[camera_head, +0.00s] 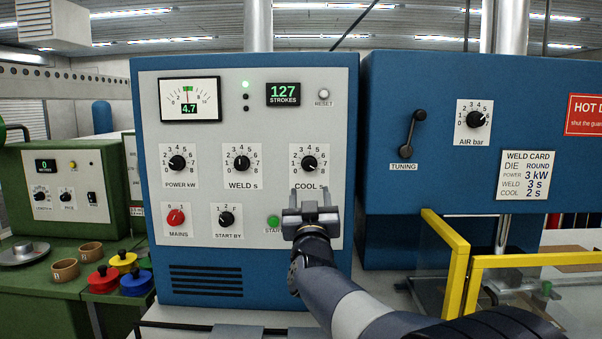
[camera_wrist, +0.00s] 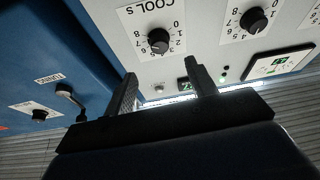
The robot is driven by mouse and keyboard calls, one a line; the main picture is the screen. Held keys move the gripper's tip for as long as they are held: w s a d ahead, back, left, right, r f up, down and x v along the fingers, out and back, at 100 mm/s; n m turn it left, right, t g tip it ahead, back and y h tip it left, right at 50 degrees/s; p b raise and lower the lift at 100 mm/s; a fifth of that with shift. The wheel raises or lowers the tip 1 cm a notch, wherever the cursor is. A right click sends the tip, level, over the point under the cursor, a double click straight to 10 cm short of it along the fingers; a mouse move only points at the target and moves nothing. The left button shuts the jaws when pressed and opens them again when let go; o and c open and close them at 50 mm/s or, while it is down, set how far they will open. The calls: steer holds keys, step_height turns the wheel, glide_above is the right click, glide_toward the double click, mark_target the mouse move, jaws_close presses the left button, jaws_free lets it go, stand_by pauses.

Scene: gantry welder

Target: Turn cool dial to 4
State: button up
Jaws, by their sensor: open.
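The cool dial (camera_head: 309,162) is a black round knob on a white plate numbered 0 to 8, at the right of the upper dial row on the blue welder cabinet. I cannot read its pointer for certain. My gripper (camera_head: 310,196) is open and empty, with its fingertips just below the knob and overlapping the COOL label in the head view. In the wrist view the cool dial (camera_wrist: 159,40) shows upside down beyond the gap between the two fingers (camera_wrist: 160,70). The knob is not between the fingers, and no contact shows.
The weld dial (camera_head: 242,163) and power dial (camera_head: 177,163) are to the left. The start button (camera_head: 273,221) is close to my gripper's left, partly beside it. A weld card (camera_head: 525,175) hangs at right. A yellow guard frame (camera_head: 457,270) stands at lower right.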

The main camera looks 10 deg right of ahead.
mark_target(309, 166)
steer(key=p+x, duration=0.3)
steer(key=x, duration=0.7)
steer(key=shift+w+d+r+p, duration=0.1)
steer(key=shift+w+r+p, duration=0.15)
steer(key=shift+p, duration=0.1)
steer(key=shift+s, duration=0.1)
steer(key=shift+c, duration=0.3)
steer(key=c, duration=0.9)
